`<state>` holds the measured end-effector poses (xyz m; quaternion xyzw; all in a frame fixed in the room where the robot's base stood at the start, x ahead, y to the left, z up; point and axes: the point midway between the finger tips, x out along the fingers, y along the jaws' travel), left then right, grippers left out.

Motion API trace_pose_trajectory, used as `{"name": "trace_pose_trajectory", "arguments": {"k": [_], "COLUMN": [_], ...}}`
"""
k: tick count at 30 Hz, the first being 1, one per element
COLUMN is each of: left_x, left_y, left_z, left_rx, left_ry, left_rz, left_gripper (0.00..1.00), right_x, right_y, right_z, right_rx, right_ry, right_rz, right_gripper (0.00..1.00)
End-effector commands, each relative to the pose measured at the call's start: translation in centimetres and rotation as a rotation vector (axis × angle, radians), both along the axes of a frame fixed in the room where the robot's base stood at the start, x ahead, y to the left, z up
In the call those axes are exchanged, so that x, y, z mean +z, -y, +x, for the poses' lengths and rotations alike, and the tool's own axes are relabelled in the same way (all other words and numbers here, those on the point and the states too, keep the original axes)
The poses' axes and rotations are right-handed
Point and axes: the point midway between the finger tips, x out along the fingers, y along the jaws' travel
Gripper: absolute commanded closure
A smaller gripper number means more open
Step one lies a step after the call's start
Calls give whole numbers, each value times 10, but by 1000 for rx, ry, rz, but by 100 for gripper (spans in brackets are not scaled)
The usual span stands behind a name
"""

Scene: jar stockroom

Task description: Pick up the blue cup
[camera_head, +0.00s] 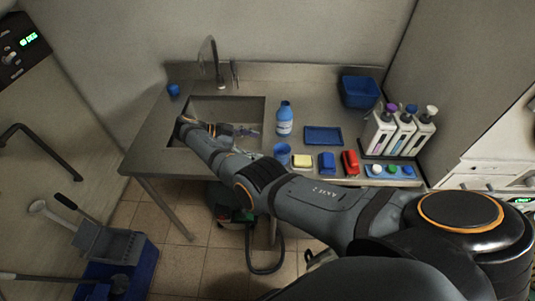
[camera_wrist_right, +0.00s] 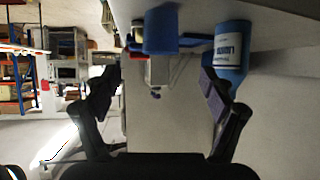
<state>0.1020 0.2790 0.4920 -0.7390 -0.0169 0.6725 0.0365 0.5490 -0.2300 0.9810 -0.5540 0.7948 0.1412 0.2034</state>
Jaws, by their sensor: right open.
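A blue cup (camera_head: 282,153) stands on the steel counter just right of the sink, near its front edge. A second blue cup (camera_head: 173,90) stands at the counter's back left corner. My right gripper (camera_head: 250,131) is over the sink, left of the nearer cup, open and empty. In the right wrist view, my right gripper (camera_wrist_right: 158,86) has its fingers spread. There a blue cup (camera_wrist_right: 160,31) shows ahead, upside down in the picture, apart from the fingers. My left gripper is not in view.
A blue-and-white bottle (camera_head: 284,119) stands behind the nearer cup and shows in the wrist view (camera_wrist_right: 231,52). A yellow sponge (camera_head: 302,161), a blue block (camera_head: 327,163) and a red item (camera_head: 350,162) are to the right. A blue tray (camera_head: 323,135) lies behind them. The faucet (camera_head: 214,60) rises behind the sink.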

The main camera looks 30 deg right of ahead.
Motion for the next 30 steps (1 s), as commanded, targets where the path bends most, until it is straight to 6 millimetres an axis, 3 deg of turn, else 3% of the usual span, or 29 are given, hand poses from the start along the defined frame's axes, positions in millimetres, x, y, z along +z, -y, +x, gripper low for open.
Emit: {"name": "trace_pose_trajectory", "arguments": {"k": [9, 17, 25, 30], "left_x": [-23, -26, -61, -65], "left_y": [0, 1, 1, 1], "left_z": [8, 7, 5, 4], "left_rx": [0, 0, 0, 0], "left_ry": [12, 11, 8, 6], "left_rz": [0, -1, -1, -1], "left_gripper": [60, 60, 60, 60], "right_x": [-26, -26, -48, -48], "right_y": [34, 44, 78, 88], "right_z": [-13, -16, -28, -31], "right_rx": [-2, 0, -2, 0], "right_ry": [1, 0, 2, 1], "right_rz": [0, -1, -2, 0], "right_gripper": [17, 17, 17, 17]}}
